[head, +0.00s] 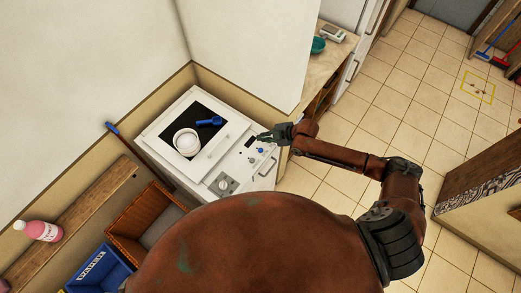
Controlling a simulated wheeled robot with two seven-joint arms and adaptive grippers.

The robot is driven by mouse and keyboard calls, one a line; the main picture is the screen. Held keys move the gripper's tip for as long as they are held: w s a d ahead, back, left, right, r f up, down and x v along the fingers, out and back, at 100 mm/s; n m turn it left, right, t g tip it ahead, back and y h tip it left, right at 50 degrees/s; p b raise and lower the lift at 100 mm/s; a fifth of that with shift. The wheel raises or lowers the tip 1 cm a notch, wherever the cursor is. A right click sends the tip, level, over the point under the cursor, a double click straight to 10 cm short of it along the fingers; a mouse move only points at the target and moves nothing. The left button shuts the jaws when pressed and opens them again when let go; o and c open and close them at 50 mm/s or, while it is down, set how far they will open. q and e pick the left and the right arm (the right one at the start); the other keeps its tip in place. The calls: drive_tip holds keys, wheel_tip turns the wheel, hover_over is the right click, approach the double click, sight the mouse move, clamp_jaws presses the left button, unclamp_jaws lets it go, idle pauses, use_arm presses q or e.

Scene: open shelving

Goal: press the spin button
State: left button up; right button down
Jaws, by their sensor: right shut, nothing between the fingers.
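A white appliance (160,143) with a dark window in its top stands against the wall. Its control panel (229,169) runs along the right side, with a grey knob (224,184), a dark display and several small buttons, including a blue one (260,150). I cannot read the labels, so I cannot tell which is the spin button. My right gripper (262,137) is shut and empty, with its fingertips over the upper end of the panel near the display and blue button. I cannot tell whether it touches the panel. My left gripper is not in view.
A white round container (187,142) and a blue scoop (210,122) are on the appliance. A wooden shelf with a pink bottle (43,231), a blue crate (100,270) and a brown box (135,215) are at left. The tiled floor at right has free room.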

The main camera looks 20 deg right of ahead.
sight(262, 151)
drive_tip(key=shift+f, duration=0.1)
wheel_tip(262, 151, down, 9)
drive_tip(key=b, duration=0.7)
drive_tip(key=shift+r, duration=0.2)
drive_tip(key=shift+f, duration=0.1)
idle(0.9)
drive_tip(key=shift+f+b, duration=0.3)
drive_tip(key=shift+f+b, duration=0.4)
drive_tip(key=shift+f, duration=0.1)
idle(0.6)
idle(0.4)
drive_tip(key=shift+r+p, duration=0.7)
drive_tip(key=shift+r, duration=0.25)
